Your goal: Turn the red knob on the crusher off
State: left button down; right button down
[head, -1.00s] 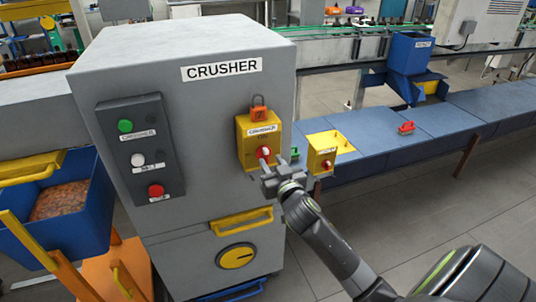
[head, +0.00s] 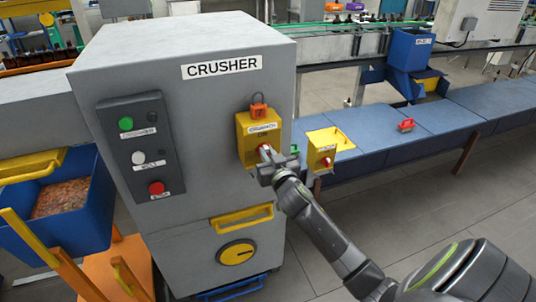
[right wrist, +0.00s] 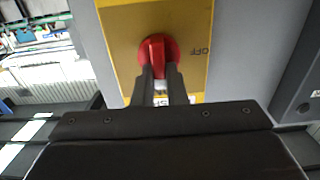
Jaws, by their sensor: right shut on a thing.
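The crusher (head: 240,90) is a large grey cabinet with a black and white name label. A yellow switch box (head: 246,148) is on the right part of its front. The red knob (right wrist: 157,50) sits on this yellow plate in the right wrist view, with the word OFF to its right. My right gripper (right wrist: 158,75) is shut on the knob's raised handle, one finger on each side. In the head view my right gripper (head: 267,158) covers much of the knob. My left gripper is not in view.
A dark panel (head: 141,145) with green, white and red buttons is left of the switch box. A second yellow box (head: 322,150) stands to the right, by a blue conveyor (head: 380,135). An orange lock (head: 258,108) hangs above the switch box.

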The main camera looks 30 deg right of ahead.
jog(key=shift+n, duration=0.5)
jog(key=shift+w+a+f+n+p, duration=0.15)
jog(key=shift+n+p, duration=0.7)
jog(key=shift+n, duration=1.95)
jog(key=shift+s+a+f+n+p, duration=0.1)
jog(key=shift+a+f+n+p, duration=0.5)
jog(key=shift+n, duration=2.2)
jog(key=shift+w+d+r+n+p, duration=0.15)
jog(key=shift+n+p, duration=0.95)
jog(key=shift+n, duration=1.7)
jog(key=shift+s+f, duration=0.1)
jog(key=c, duration=1.5)
grip_release()
jog(key=shift+o, duration=0.2)
